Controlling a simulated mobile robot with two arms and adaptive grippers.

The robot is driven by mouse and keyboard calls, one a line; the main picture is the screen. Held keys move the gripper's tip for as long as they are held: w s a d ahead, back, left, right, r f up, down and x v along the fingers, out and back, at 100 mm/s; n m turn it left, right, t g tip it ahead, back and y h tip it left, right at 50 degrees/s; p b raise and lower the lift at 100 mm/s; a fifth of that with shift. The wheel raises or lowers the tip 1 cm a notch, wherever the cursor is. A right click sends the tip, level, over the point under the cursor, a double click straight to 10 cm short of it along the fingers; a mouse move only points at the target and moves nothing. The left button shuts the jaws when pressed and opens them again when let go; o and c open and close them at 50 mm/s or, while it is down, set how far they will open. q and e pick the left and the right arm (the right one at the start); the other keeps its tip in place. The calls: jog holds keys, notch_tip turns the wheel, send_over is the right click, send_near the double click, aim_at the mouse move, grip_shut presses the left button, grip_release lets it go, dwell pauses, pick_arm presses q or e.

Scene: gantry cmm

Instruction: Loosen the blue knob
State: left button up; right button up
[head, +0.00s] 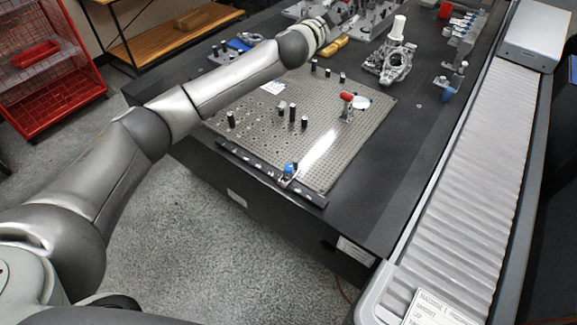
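A small blue knob (288,169) sits at the near edge of the perforated plate (262,155), by the dark rail along that edge. My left arm reaches in from the left and passes over the plate's far left part. Its end, with the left gripper (328,24), is far back above the table, well away from the blue knob. The gripper is small and mixes with the parts behind it, so its fingers cannot be made out. My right gripper is not in view.
A red-topped clamp (347,97) and several black posts stand on the plate. A metal casting (390,65) is behind it. A grey ribbed cover (465,170) runs along the right. A red wire rack (75,98) is at left. Floor in front of the table is clear.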

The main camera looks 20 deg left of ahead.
pick_arm(q)
jog(key=s+d+r+m+g+h+b, duration=0.25)
jog(key=s+d+m+g+h, duration=0.4)
jog(key=d+m+h, duration=0.65)
jog(key=s+d+f+m+g+y+b, duration=0.1)
jog(key=s+d+f+m+g+y, duration=0.15)
jog(key=s+f+m+g, duration=0.5)
jog(key=m+g+y+b, duration=0.3)
jog(key=m+y, duration=0.5)
jog(key=y, duration=0.7)
send_near(289, 167)
jog(key=shift+n, duration=0.25)
notch_tip(289, 167, down, 8)
jog(key=shift+f+p, duration=0.2)
jog(key=shift+p, duration=0.25)
